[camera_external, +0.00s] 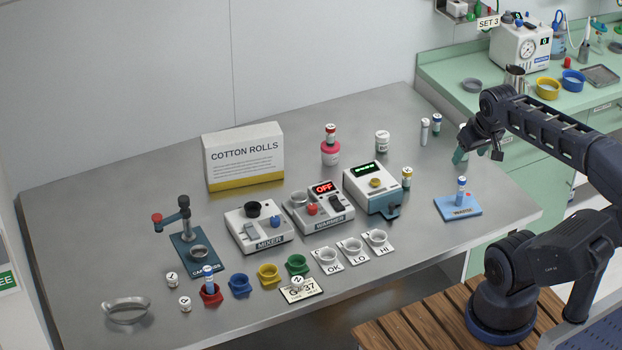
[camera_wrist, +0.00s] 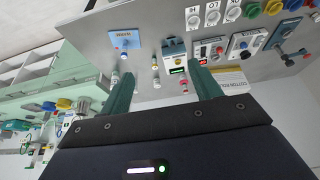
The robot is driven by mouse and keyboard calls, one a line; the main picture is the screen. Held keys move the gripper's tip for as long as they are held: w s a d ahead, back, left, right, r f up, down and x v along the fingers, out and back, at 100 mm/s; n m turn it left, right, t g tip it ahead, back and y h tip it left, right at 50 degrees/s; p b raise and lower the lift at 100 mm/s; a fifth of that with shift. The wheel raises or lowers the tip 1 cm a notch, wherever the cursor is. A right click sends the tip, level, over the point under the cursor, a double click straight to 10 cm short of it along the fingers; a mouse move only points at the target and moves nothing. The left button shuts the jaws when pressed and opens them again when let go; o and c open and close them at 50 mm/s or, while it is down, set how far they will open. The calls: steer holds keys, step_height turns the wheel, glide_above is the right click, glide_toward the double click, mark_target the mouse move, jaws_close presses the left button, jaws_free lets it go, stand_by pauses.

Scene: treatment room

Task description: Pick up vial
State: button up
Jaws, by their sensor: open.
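Several vials are in view. A yellow-capped vial (camera_external: 406,178) stands beside the white device. A blue-capped vial (camera_external: 436,124) and a pale one (camera_external: 424,132) stand at the back. My gripper (camera_external: 462,152) is above the right part of the table, apart from the vials. In the wrist view its teal fingers (camera_wrist: 162,90) are spread and empty.
A mixer (camera_external: 257,226), a warmer (camera_external: 320,212) and a device with a green display (camera_external: 371,188) fill the middle of the metal table. A cotton rolls box (camera_external: 243,153) stands behind them. Coloured cups and labelled holders line the front. A green counter (camera_external: 455,70) is at right.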

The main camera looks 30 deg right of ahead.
steer(key=shift+c, duration=1.1)
